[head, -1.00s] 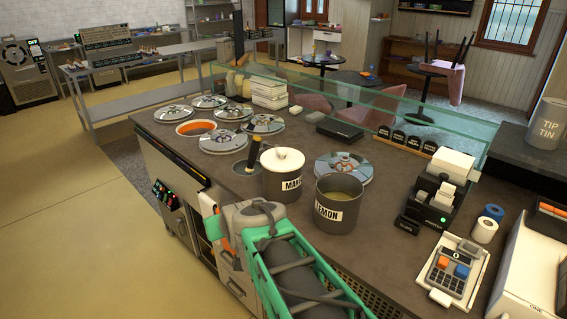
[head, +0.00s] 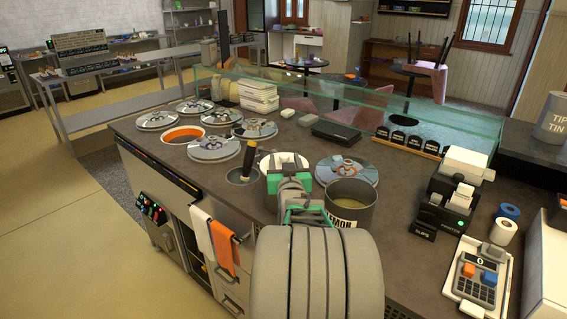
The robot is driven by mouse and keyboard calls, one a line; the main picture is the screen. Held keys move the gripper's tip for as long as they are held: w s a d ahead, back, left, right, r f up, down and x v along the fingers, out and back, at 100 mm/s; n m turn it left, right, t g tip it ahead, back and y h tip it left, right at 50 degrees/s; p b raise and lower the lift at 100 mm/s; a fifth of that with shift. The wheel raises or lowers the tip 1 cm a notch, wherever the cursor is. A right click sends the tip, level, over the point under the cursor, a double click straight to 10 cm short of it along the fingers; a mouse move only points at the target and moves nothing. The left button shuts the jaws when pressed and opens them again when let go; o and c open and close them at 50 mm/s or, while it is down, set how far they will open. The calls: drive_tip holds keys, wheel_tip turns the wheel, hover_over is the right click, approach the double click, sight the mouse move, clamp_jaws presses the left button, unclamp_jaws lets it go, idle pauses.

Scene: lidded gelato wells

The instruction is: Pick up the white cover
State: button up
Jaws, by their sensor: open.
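The white cover (head: 296,158) is at the middle of the counter, on the pot that is marked as mango in the earlier view. My gripper (head: 284,170), grey with green parts, is right in front of the cover and hides much of it and nearly all of that pot. The gripper is open, with nothing seen held in it. Whether its fingers touch the cover cannot be told.
The open grey lemon pot (head: 350,203) stands close to the right of my gripper. A loose metal lid (head: 346,170) lies behind. A dark-handled scoop (head: 248,160) stands in a well at left. Several lidded wells (head: 214,149) and an open orange well (head: 183,135) lie farther left. A glass guard (head: 330,95) runs behind.

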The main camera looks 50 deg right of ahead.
sight(285, 158)
drive_tip(key=x, duration=0.3)
clamp_jaws()
idle(0.5)
